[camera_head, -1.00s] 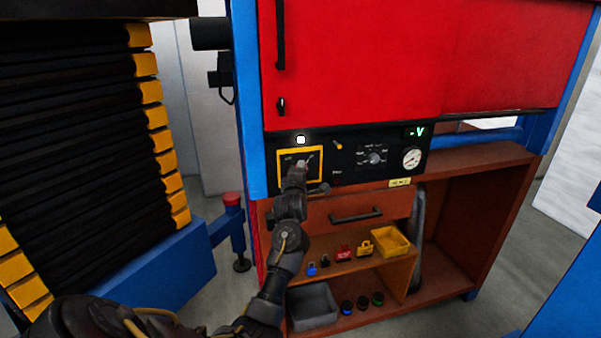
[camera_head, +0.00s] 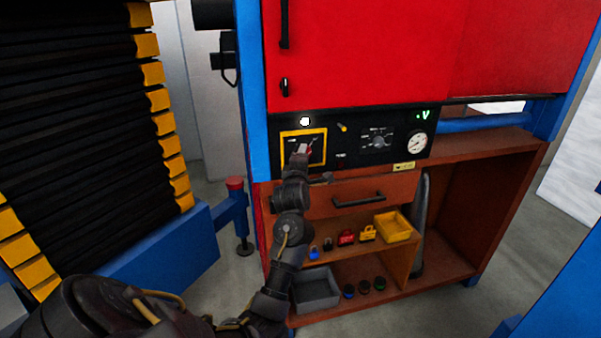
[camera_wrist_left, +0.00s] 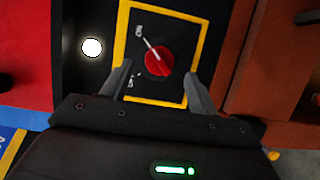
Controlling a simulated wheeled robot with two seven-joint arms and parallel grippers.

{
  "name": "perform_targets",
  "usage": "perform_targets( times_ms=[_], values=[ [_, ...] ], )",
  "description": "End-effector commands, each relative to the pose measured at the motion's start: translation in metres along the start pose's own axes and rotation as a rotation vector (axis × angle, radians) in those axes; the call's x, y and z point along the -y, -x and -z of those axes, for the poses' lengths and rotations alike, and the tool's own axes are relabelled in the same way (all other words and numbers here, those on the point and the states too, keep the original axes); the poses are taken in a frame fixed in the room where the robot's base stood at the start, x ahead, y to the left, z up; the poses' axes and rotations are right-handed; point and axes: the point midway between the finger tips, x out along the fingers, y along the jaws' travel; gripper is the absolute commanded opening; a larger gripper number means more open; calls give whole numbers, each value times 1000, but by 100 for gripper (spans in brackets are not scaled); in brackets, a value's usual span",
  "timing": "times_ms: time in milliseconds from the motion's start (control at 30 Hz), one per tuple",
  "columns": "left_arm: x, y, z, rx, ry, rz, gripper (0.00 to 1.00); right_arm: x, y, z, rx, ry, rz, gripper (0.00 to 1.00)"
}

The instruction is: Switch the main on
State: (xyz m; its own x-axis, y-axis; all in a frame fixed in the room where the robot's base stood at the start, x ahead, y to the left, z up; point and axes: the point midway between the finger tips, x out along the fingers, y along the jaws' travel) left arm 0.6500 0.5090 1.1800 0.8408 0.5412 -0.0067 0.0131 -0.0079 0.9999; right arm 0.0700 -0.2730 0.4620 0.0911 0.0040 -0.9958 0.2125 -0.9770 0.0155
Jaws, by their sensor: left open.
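The main switch is a red rotary knob (camera_wrist_left: 157,60) in a yellow frame on the black panel (camera_head: 375,160). Its white pointer line points toward the "ON" label (camera_wrist_left: 139,31), away from the "OFF" label (camera_wrist_left: 133,80). My left gripper (camera_wrist_left: 160,78) is open, one finger on each side of the knob. The knob is just ahead of the fingertips, and I see no finger touching it. In the head view my left gripper (camera_head: 301,157) is in front of the switch and partly hides it; some red shows beside it. My right gripper is not in view.
A white lamp (camera_head: 305,121) is lit above the switch. The panel also has a selector dial (camera_head: 378,140), a gauge (camera_head: 417,144) and a lit green "V" display (camera_head: 422,115). Below are a drawer handle (camera_head: 358,200), padlocks, a yellow bin (camera_head: 394,226) and a grey bin (camera_head: 316,289).

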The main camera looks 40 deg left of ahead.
Motion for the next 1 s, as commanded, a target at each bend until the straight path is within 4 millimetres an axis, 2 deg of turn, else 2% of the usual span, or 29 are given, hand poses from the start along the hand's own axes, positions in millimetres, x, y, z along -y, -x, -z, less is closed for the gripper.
perform_targets(
  times_ms=[33,200,400,567,1000],
  values=[
    [4,12,-1,2,3,-2,60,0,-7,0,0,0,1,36],
    [3,45,-1,2,4,-1,60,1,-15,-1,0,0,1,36],
    [1,69,-1,1,1,0,60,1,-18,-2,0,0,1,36],
    [1,75,-1,2,-1,1,60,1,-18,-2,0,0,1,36],
    [0,74,0,1,-1,1,60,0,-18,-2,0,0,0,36]
  ],
)
